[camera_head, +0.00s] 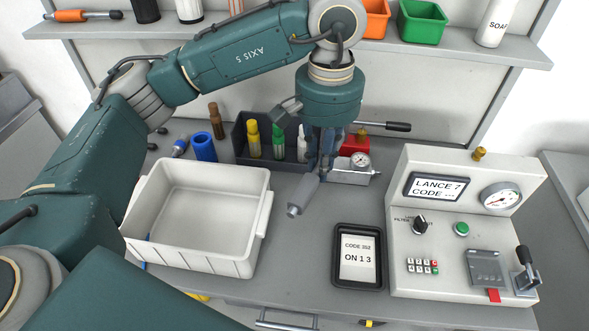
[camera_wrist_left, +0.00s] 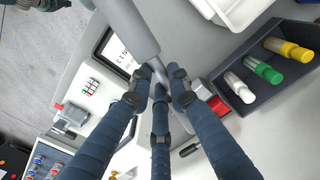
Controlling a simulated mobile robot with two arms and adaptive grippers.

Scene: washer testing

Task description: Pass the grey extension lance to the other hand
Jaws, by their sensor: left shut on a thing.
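The grey extension lance (camera_head: 304,191) is a grey tube with a wider end, tilted toward the front left over the middle of the bench. My left gripper (camera_head: 324,165) comes down from above and is shut on its far, thinner part. In the left wrist view the fingers (camera_wrist_left: 160,88) close around the thin neck, and the thick grey tube (camera_wrist_left: 128,22) of the lance runs to the top edge. The fingers hide part of the lance, and I cannot tell its exact height over the bench. My right gripper is not in view.
A white bin (camera_head: 205,255) stands left of the lance. A dark tray of coloured nozzles (camera_head: 243,153) and a pump with a gauge (camera_head: 350,175) are behind. A code tablet (camera_head: 357,277) and control panel (camera_head: 440,245) are right. Bare bench (camera_head: 300,245) lies between bin and tablet.

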